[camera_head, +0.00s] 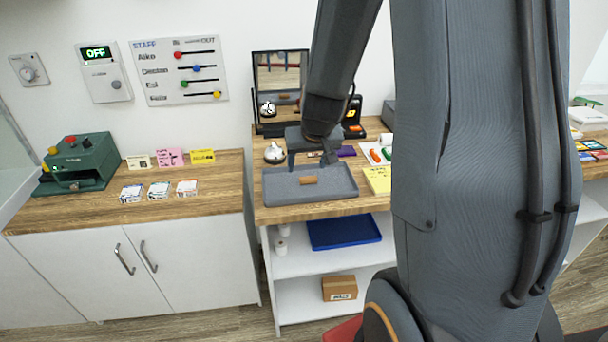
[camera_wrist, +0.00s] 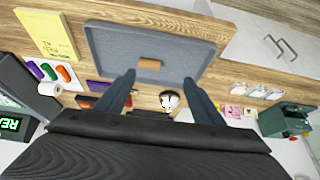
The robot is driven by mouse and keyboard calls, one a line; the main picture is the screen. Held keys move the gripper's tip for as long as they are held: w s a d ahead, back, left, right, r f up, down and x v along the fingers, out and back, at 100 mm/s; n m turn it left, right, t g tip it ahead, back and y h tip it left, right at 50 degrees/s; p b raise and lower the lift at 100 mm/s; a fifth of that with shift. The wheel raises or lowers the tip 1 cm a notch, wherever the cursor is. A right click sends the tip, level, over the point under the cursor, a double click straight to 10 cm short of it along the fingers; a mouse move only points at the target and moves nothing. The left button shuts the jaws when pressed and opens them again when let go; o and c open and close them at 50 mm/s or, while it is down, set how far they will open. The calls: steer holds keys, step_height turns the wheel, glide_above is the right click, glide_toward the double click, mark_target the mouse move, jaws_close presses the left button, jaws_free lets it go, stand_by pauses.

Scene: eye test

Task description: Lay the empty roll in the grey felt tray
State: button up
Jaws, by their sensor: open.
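The grey felt tray (camera_head: 338,192) lies on the wooden counter, and it also shows in the wrist view (camera_wrist: 108,45). A small brown cardboard roll (camera_head: 308,181), which looks like the empty roll, lies on its side inside the tray, near the middle. It shows in the wrist view (camera_wrist: 150,64) too, clear of the tray's walls. My gripper (camera_head: 311,158) is open and empty over the back part of the tray. In the wrist view its fingertips (camera_wrist: 159,78) are spread on either side of the roll's line, apart from it.
A silver bell (camera_head: 274,153) stands behind the tray, with a mirror (camera_head: 279,75) at the back. A yellow pad (camera_head: 378,181) lies right of the tray. A white roll (camera_wrist: 48,88) stands near coloured markers. A blue tray (camera_head: 344,232) sits on the shelf below.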

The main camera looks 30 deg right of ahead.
steer(key=s+a+r+n+g+y, duration=0.1)
steer(key=s+a+r+n+g, duration=0.1)
steer(key=s+a, duration=0.9)
steer(key=s+r, duration=0.1)
steer(key=s, duration=0.3)
steer(key=shift+s+a+r+n+g, duration=0.15)
steer(key=shift+s+a+n+g, duration=0.15)
steer(key=shift+a+n+g, duration=0.1)
